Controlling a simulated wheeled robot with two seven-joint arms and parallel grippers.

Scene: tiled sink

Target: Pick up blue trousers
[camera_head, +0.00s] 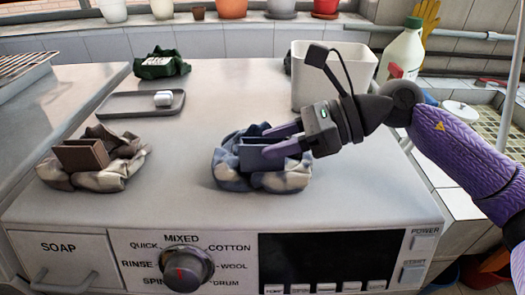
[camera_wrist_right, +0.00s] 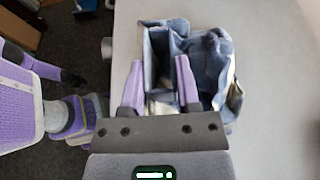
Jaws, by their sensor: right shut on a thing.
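The blue trousers (camera_head: 232,182) lie in a crumpled heap with pale patches on top of the white washing machine (camera_head: 190,215), near its front edge. A stiff, box-like blue fold stands up from the heap. My right gripper (camera_head: 269,142) reaches in from the right, its purple fingers on this fold. In the right wrist view, the two fingers (camera_wrist_right: 159,68) straddle part of the trousers (camera_wrist_right: 214,62), with cloth between and beyond them. The gripper is shut on the trousers, which still appear to rest on the machine top.
Brown crumpled clothing (camera_head: 95,180) lies to the left. Behind are a grey tray (camera_head: 125,112) with a small white item and a dark green cloth (camera_head: 162,64). A white bin (camera_head: 335,65) and bottle (camera_head: 402,52) stand behind my right arm. The front middle top is clear.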

